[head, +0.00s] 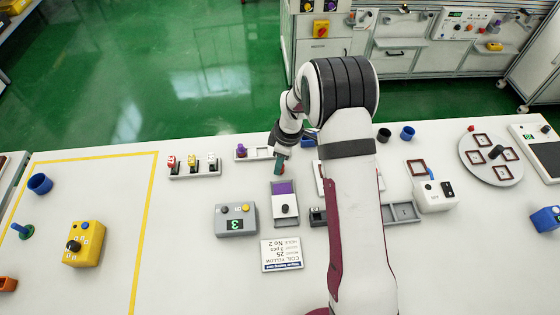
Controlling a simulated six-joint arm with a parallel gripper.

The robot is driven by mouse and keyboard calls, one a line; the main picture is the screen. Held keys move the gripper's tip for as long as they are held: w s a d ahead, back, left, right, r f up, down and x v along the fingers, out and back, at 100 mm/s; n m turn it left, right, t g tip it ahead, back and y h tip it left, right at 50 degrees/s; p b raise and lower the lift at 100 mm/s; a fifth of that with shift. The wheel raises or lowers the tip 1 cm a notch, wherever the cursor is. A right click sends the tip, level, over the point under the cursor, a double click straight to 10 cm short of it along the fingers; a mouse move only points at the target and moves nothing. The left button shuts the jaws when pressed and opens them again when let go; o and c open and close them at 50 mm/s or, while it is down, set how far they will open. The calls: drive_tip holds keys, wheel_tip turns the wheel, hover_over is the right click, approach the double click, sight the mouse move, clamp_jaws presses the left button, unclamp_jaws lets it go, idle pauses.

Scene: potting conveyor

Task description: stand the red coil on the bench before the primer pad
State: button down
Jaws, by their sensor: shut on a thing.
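My gripper (280,160) points down at the middle of the bench, just behind the purple pad (284,188) on its grey base, which looks like the primer pad. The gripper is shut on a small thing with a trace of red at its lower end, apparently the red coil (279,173). It is mostly hidden by the fingers, and I cannot tell whether it touches the bench. Another red-topped piece (171,161) stands in the rack at left, beside a yellow-topped and a white-topped one.
My arm hides part of the bench.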

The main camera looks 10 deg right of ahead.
drive_tip(key=c, duration=0.6)
unclamp_jaws()
drive_tip(key=shift+f, duration=0.1)
wheel_tip(320, 180, up, 12)
drive_tip(key=d, duration=0.2)
drive_tip(key=s+r+m, duration=0.5)
drive_tip(key=s+r, duration=0.1)
drive_tip(key=s, duration=0.2)
drive_tip(key=s+r+m, duration=0.1)
drive_tip(key=s+m, duration=0.3)
drive_tip(key=s, duration=0.4)
drive_tip(key=s+r+m, duration=0.1)
drive_tip(key=s+m, duration=0.4)
drive_tip(key=s, duration=0.3)
drive_tip(key=s+m, duration=0.5)
drive_tip(key=s, duration=0.3)
drive_tip(key=shift+s+a+r+g, duration=0.1)
drive_tip(key=shift+a+r+g, duration=0.1)
drive_tip(key=shift+r+g, duration=0.2)
